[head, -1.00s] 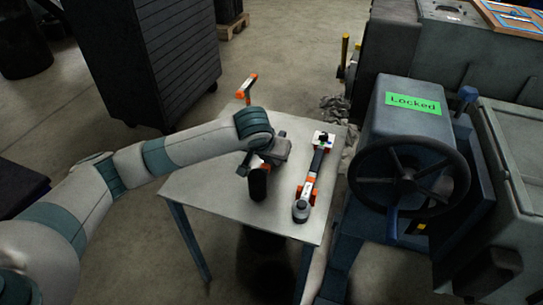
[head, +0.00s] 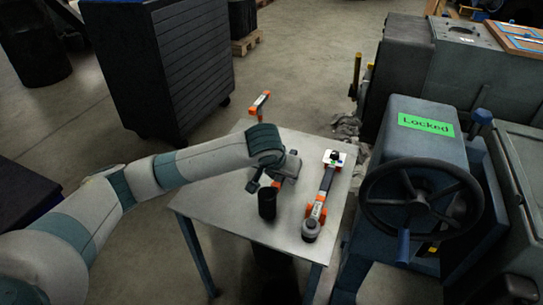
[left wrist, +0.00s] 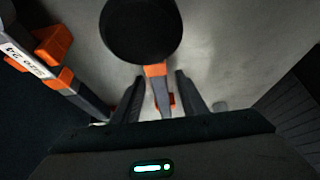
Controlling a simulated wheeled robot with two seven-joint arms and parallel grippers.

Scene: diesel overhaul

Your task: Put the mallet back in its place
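The mallet's black round head (head: 267,203) stands at the front of the small grey table (head: 225,208). Its orange and grey handle (left wrist: 158,88) runs back from the head and is partly hidden under my left gripper in the head view. In the left wrist view the black head (left wrist: 140,28) is at the top. My left gripper (left wrist: 160,90) is open, with its two dark fingers on either side of the handle and narrow gaps visible. Whether it touches the handle I cannot tell. My right gripper is in neither view.
A long orange and black tool (head: 323,195) marked with a size label lies right of the mallet. An orange-ended item (head: 259,103) shows at the table's far left corner. A machine with a handwheel (head: 420,200) and a green "Locked" sign (head: 426,124) stands close right.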

